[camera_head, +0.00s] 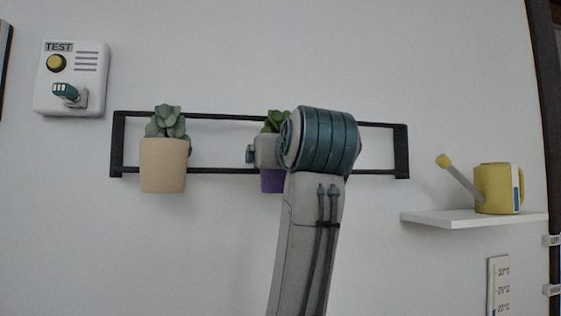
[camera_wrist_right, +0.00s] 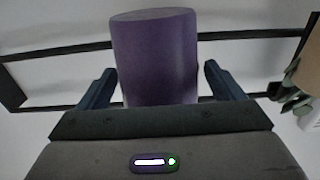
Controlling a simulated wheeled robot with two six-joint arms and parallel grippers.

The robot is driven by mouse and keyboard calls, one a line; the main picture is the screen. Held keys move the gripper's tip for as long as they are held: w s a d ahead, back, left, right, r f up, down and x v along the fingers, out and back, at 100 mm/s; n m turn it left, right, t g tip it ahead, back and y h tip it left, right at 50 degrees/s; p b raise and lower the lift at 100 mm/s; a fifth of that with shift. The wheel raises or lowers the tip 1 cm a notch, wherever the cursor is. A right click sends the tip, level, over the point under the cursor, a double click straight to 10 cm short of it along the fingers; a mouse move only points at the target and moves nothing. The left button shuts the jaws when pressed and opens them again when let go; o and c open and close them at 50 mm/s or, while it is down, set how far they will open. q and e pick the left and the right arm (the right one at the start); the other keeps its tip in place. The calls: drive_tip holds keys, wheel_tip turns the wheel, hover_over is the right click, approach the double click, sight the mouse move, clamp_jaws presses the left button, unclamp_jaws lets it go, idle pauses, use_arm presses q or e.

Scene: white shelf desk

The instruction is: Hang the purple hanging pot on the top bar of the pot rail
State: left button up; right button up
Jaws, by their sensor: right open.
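The purple pot (camera_wrist_right: 155,58) fills the space between the fingers of my right gripper (camera_wrist_right: 159,70) in the right wrist view, which looks upside down. The fingers are open, with a visible gap on each side of the pot. In the head view my right arm hides most of the purple pot (camera_head: 271,182); its lower part and green plant (camera_head: 276,122) show. It is at the middle of the black pot rail (camera_head: 220,116), against the bars. Its hook is hidden, so I cannot tell how it hangs. My left gripper is not in view.
A beige pot (camera_head: 163,168) with a succulent is on the rail's left part. A white test box (camera_head: 71,78) with a lever is on the wall at upper left. A yellow watering can (camera_head: 495,188) stands on a white shelf (camera_head: 450,219) at right. The rail's right end is clear.

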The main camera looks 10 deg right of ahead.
drive_tip(key=shift+w, duration=0.45)
drive_tip(key=shift+w+d+f, duration=0.1)
drive_tip(key=shift+w, duration=0.2)
